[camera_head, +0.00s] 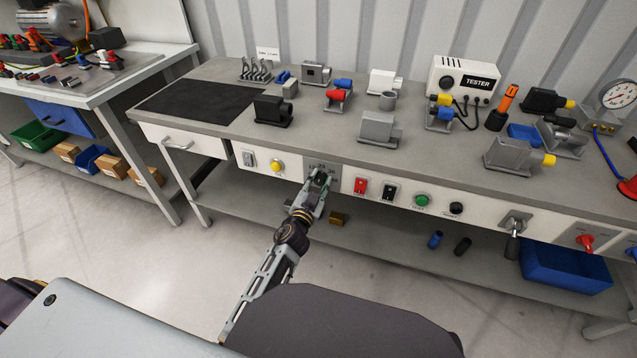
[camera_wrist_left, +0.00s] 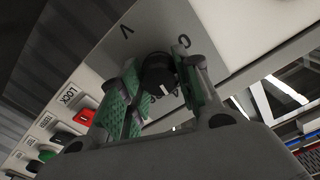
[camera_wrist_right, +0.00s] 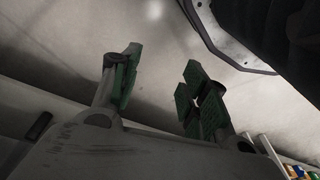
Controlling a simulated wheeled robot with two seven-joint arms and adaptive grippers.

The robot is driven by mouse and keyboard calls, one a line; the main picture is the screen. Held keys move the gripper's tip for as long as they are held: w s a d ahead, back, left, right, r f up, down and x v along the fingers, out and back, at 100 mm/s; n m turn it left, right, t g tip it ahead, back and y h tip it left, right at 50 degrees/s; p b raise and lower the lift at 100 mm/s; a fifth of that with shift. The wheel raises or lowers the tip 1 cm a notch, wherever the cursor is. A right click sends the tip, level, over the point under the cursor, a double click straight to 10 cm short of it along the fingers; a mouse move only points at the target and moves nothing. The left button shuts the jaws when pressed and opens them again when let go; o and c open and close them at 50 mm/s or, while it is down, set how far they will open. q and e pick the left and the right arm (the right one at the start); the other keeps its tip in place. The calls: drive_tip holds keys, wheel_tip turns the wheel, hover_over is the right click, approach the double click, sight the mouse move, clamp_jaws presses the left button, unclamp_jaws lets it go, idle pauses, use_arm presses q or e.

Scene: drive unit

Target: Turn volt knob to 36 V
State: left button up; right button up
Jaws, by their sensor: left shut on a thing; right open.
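The volt knob is black with a white mark (camera_wrist_left: 158,72) and sits on a grey plate (camera_wrist_left: 140,32) lettered "V" on the bench's front panel. My left gripper (camera_head: 320,179) reaches the plate from below in the head view. In the left wrist view its green-padded fingers (camera_wrist_left: 160,85) are shut on the knob, one on each side.
A yellow button (camera_head: 277,167) lies left of the plate. A red switch (camera_head: 361,187), a black switch (camera_head: 389,192), a green button (camera_head: 422,201) and a black button (camera_head: 456,208) lie to its right. The lower shelf (camera_head: 385,240) is below. The bench top holds several devices.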

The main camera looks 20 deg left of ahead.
use_arm(q)
drive_tip(key=shift+m, duration=2.7)
drive_tip(key=shift+d+m+b, duration=0.1)
drive_tip(key=shift+m+b, duration=0.2)
drive_tip(key=shift+m, duration=0.9)
use_arm(e)
drive_tip(key=shift+a+r, duration=0.2)
drive_tip(key=shift+r, duration=0.8)
drive_tip(key=shift+w, duration=0.1)
use_arm(q)
drive_tip(key=o, duration=1)
